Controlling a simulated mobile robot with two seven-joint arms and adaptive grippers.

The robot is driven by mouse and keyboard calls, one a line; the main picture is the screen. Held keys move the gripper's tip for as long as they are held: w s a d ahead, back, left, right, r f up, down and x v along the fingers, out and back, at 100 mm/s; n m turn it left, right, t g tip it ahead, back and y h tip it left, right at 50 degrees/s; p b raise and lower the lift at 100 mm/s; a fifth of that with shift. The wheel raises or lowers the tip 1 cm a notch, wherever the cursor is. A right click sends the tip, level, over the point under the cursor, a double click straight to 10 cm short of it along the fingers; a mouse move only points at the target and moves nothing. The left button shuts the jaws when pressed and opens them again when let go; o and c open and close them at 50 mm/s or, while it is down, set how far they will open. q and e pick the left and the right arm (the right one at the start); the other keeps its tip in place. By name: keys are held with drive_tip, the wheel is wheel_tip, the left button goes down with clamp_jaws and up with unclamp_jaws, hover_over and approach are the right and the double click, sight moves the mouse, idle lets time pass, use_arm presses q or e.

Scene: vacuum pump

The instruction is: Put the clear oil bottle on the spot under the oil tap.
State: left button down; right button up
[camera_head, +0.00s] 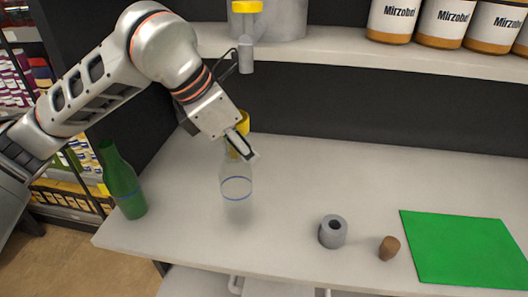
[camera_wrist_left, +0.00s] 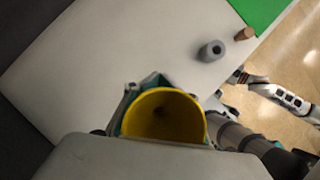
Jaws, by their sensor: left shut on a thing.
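The clear oil bottle (camera_head: 236,184), with a blue band, is upright over the left part of the table. A yellow funnel-like piece (camera_head: 243,121) is at its top; its wide mouth (camera_wrist_left: 163,116) fills the near part of the left wrist view. My left gripper (camera_head: 241,146) is shut around the bottle's upper end, partly hiding it. I cannot tell whether the base touches the table. The oil tap (camera_head: 245,55) hangs at the shelf edge above and behind the bottle. My right gripper (camera_wrist_left: 250,78) is small in the left wrist view, near the table edge.
A green bottle (camera_head: 122,182) stands at the table's left edge. A grey cylinder with a hole (camera_head: 333,231), a brown cork (camera_head: 389,247) and a green mat (camera_head: 465,248) lie to the right. Cans (camera_head: 443,20) line the shelf (camera_head: 340,52). The table's back middle is clear.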

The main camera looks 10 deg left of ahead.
use_arm(q)
drive_tip(key=d, duration=0.1)
drive_tip(key=w+f, duration=0.1)
drive_tip(key=w+d+p, duration=0.1)
drive_tip(key=shift+d+f, duration=0.25)
drive_tip(key=shift+d, duration=0.1)
idle(0.3)
drive_tip(key=shift+f, duration=0.15)
drive_tip(key=c, duration=1.6)
unclamp_jaws()
